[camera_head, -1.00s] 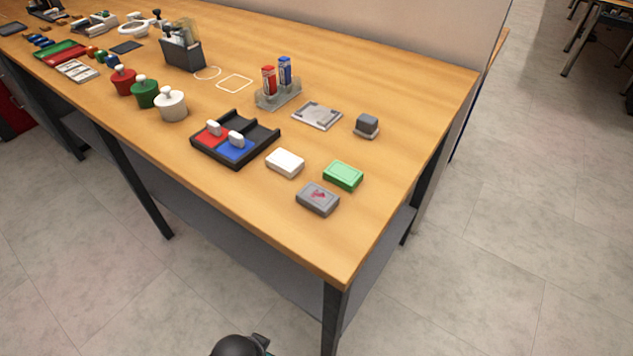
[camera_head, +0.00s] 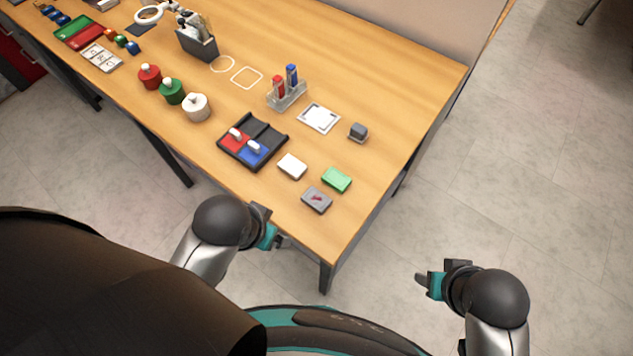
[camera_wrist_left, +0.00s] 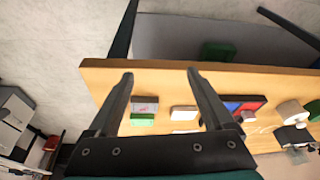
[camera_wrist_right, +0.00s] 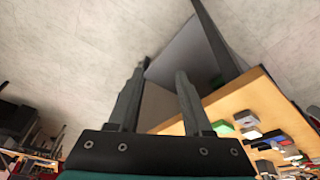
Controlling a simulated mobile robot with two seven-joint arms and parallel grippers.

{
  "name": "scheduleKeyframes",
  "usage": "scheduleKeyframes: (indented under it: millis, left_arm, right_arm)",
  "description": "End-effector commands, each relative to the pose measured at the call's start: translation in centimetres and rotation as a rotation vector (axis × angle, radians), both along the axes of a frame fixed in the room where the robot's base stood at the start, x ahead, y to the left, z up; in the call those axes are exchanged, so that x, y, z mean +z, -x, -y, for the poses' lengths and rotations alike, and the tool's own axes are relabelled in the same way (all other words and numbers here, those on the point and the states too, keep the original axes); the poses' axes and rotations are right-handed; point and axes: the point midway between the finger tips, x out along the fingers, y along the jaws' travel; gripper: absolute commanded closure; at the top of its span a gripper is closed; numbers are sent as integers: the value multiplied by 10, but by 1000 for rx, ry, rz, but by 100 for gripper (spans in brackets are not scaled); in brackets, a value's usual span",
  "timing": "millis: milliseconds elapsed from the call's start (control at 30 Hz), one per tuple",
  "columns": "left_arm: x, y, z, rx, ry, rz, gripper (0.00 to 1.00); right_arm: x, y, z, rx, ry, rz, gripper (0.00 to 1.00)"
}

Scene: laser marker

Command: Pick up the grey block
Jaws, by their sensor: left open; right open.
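A flat grey block (camera_head: 317,200) with a red mark on top lies near the table's front right corner. It also shows between my fingers in the left wrist view (camera_wrist_left: 145,104). A small dark grey cube (camera_head: 358,132) on a light base stands farther back, near the right edge. My left gripper (camera_head: 283,241) is open and empty by the table's front edge, apart from the flat grey block. It shows open in the left wrist view (camera_wrist_left: 161,75). My right gripper (camera_head: 428,286) is open and empty over the floor, right of the table, as the right wrist view (camera_wrist_right: 160,72) shows.
A green block (camera_head: 336,180) and a white block (camera_head: 292,166) lie close behind the grey block. The table's right corner (camera_head: 340,245) is bare.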

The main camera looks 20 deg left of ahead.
Motion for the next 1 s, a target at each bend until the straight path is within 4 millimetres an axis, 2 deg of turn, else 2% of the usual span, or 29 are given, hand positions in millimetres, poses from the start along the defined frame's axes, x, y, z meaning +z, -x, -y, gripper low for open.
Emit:
scheduleKeyframes:
  millis: [33,200,400,467,767,1000]
  left_arm:
    - [29,0,0,-1,1,6,15]
    - [77,2,1,-13,2,12,15]
    - [124,2,7,-67,3,17,15]
    - [136,-2,12,-116,2,16,15]
    - [124,-28,44,-468,-23,-7,15]
    - [116,-53,67,-840,-76,-32,15]
  right_arm:
    - [28,1,0,0,0,5,50]
    - [74,4,0,-2,-1,10,50]
    - [108,5,0,-2,-1,9,50]
    - [109,5,0,-2,-1,3,50]
    - [18,4,-2,5,1,-43,50]
    - [-71,26,0,13,5,-86,50]
